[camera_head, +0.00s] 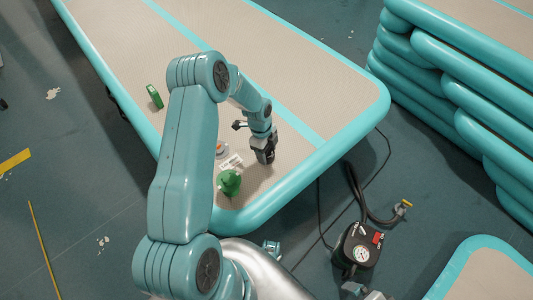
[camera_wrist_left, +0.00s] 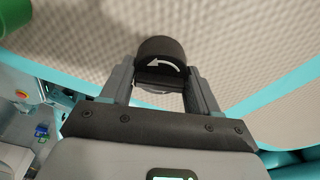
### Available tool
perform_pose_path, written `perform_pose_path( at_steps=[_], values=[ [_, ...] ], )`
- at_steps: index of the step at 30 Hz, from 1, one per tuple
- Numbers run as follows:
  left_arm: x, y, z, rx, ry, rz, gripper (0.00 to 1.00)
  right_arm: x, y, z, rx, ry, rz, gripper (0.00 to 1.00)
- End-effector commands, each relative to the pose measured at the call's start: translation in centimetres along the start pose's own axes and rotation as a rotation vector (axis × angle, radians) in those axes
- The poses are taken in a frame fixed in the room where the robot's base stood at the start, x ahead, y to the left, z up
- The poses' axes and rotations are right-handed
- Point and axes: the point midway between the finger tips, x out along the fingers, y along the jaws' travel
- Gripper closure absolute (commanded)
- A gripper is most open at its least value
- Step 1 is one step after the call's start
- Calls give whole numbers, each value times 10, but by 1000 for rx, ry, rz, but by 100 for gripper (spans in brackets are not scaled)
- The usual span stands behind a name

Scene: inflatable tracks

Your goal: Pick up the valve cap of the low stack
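The low stack is a teal-edged track with a beige top (camera_head: 290,60). My left gripper (camera_head: 264,155) is low over its near end. In the left wrist view, a black round valve cap (camera_wrist_left: 160,58) with a white curved arrow sits between the fingertips of my left gripper (camera_wrist_left: 162,75). The fingers appear to touch it on both sides. In the head view the cap is hard to make out from the dark fingers. Grey parts at the bottom edge may be my right gripper, but its fingers cannot be made out.
On the track near my left arm are a green rounded object (camera_head: 229,183), a white label (camera_head: 231,163) and a green item (camera_head: 154,96). A black pump with a gauge (camera_head: 358,250) and hose stands on the floor. A higher stack (camera_head: 450,95) is at right.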

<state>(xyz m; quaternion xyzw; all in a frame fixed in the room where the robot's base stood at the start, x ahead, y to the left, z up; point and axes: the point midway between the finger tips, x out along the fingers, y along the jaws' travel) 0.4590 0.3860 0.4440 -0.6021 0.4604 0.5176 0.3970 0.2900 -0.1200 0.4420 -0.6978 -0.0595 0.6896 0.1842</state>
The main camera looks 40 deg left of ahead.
Motion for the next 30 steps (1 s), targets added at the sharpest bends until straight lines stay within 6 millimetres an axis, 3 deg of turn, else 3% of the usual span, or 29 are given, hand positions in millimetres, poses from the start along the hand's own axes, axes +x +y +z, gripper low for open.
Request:
perform_pose_path(
  at_steps=[9, 14, 19, 30],
  values=[
    [-2, 0, 0, 0, 0, 0, 69, 0, 0, 0, 0, 0, 0, 0],
    [-15, 0, -2, 1, -1, -1, 69, -4, -2, 0, 0, 0, 0, 0],
    [-50, -1, -7, 0, -1, -3, 69, -13, -5, 0, 0, 0, 0, 0],
    [-159, -1, -24, 1, -1, -3, 69, -36, -13, 1, 0, 0, 0, 0]
  ],
)
